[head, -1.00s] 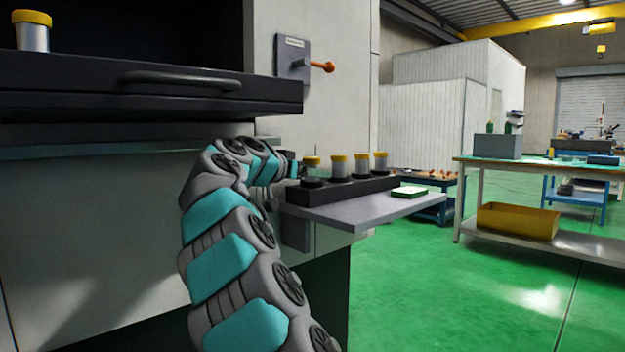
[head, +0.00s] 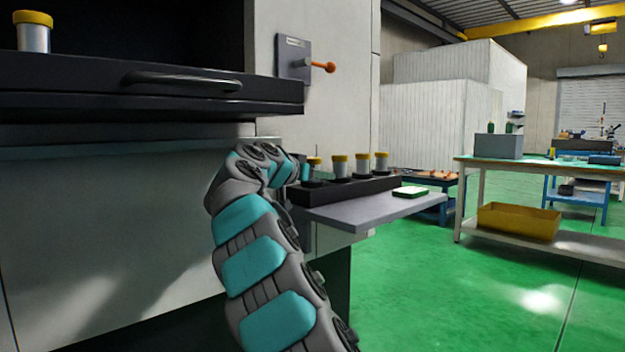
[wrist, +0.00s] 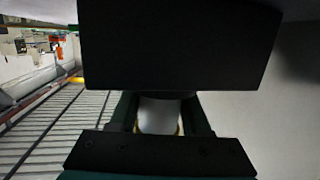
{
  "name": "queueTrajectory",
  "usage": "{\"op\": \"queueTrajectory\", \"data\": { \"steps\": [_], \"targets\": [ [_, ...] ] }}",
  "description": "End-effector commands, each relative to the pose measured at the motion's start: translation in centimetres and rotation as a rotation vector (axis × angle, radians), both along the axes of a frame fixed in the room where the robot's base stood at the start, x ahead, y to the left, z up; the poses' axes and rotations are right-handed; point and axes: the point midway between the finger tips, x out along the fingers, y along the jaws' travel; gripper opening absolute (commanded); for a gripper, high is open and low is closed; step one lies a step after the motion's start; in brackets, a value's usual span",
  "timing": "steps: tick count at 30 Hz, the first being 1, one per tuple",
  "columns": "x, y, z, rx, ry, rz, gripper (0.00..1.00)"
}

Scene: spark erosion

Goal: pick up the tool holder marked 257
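Three tool holders with yellow caps and silver bodies stand clear in a black rack (head: 350,188) in the head view: one left of centre (head: 339,166), one in the middle (head: 362,164), one at the right (head: 381,162). A further holder (head: 315,161) at the rack's left end is partly hidden by my arm. My gripper (head: 304,170) is at this left-end holder. In the wrist view its two fingers (wrist: 159,112) stand either side of a pale body with yellow edges (wrist: 158,117). Whether they press on it cannot be told. No number is readable.
The rack sits on a grey shelf (head: 365,213) on the machine, with a green-and-white item (head: 410,192) at its right. Another yellow-capped holder (head: 32,32) stands on the machine's dark ledge at upper left. An orange-knobbed lever (head: 322,66) juts out above the rack.

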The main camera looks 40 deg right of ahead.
Motion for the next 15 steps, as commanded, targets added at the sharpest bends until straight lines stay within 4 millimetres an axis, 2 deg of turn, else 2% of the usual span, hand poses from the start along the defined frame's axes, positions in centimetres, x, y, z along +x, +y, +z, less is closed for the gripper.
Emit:
{"op": "queueTrajectory", "data": {
  "steps": [2,12,15],
  "targets": [
    [0.00,0.01,0.00,0.000,0.000,0.000,0.37],
    [0.01,0.01,0.00,0.000,0.000,0.000,0.00],
    [0.01,0.01,0.00,0.000,0.000,0.000,0.00]
  ]
}}
